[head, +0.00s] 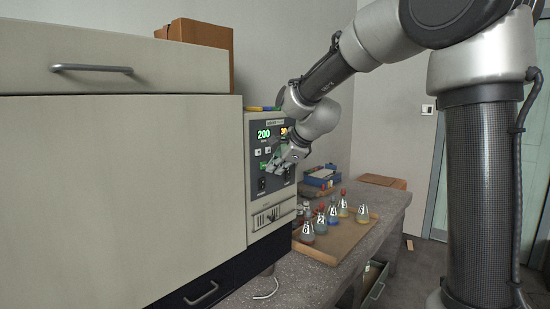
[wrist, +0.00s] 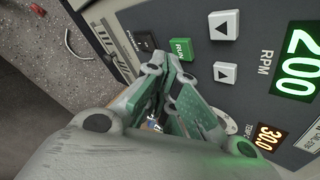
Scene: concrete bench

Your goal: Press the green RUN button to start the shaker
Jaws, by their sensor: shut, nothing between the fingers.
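The green RUN button (wrist: 181,48) shows in the wrist view on the dark control panel (wrist: 250,95), beside a dark power switch (wrist: 144,42) and two white arrow keys. My gripper (wrist: 166,70) is shut and empty, its tips close to the button's lower edge in that view. I cannot tell whether they touch it. In the head view my gripper (head: 270,168) is at the front panel of the shaker (head: 262,218), where the display (head: 264,134) reads 200. The wrist view also shows a temperature display reading 30.0. My fingers hide part of the panel.
A wooden tray (head: 325,258) with several numbered flasks stands on the bench (head: 300,285) right of the shaker. A blue box (head: 322,175) sits behind them.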

